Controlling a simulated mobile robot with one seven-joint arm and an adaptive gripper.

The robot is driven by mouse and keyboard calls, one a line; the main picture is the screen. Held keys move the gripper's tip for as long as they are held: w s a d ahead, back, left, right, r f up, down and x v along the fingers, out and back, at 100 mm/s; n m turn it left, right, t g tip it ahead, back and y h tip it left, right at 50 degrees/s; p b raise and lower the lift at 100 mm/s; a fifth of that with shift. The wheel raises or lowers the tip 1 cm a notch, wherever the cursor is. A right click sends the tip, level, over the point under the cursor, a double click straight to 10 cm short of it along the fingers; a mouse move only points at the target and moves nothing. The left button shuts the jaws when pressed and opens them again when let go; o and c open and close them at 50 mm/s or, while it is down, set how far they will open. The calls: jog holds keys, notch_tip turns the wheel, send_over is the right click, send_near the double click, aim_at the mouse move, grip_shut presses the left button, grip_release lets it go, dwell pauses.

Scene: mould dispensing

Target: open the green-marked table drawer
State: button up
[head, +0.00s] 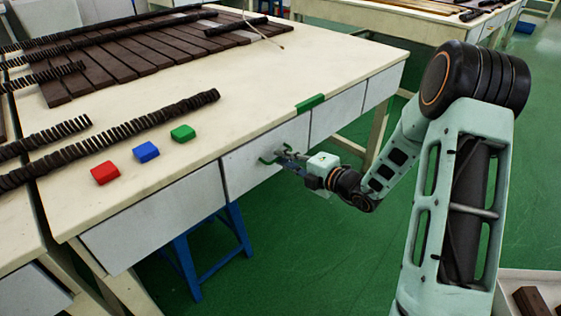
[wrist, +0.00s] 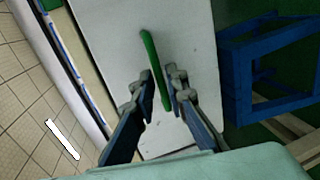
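The drawer with the green handle is the middle white front (head: 242,174) of the table; it looks shut, flush with its neighbours. Its green bar handle (head: 268,155) sticks out from the front and also shows in the wrist view (wrist: 151,52). A green mark (head: 310,103) lies on the table edge, above and right of the handle, near the seam with the right drawer. My gripper (head: 284,153) is at the handle. In the wrist view its two fingers (wrist: 160,78) stand apart on either side of the bar, with narrow gaps; contact is not clear.
Red (head: 105,173), blue (head: 146,152) and green (head: 183,133) blocks lie on the tabletop (head: 230,110) near dark bars and rows of dark pieces. A blue stool (head: 213,255) stands under the table. The green floor before the drawer is clear.

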jog(key=shift+x, duration=0.8)
jog(key=shift+c, duration=0.7)
grip_shut()
jog(key=f+p+v, duration=0.2)
jog(key=p+v, duration=0.1)
jog(key=v, duration=0.6)
jog(key=f+p+v, duration=0.2)
jog(key=p+v, duration=0.2)
jog(key=v, duration=0.6)
jog(key=s+d+f+p+v, duration=0.1)
jog(key=f+p+v, duration=0.1)
jog(key=v, duration=0.7)
jog(key=shift+p, duration=0.7)
jog(key=shift+s+r, duration=0.1)
jog(key=shift+o, duration=0.7)
grip_release()
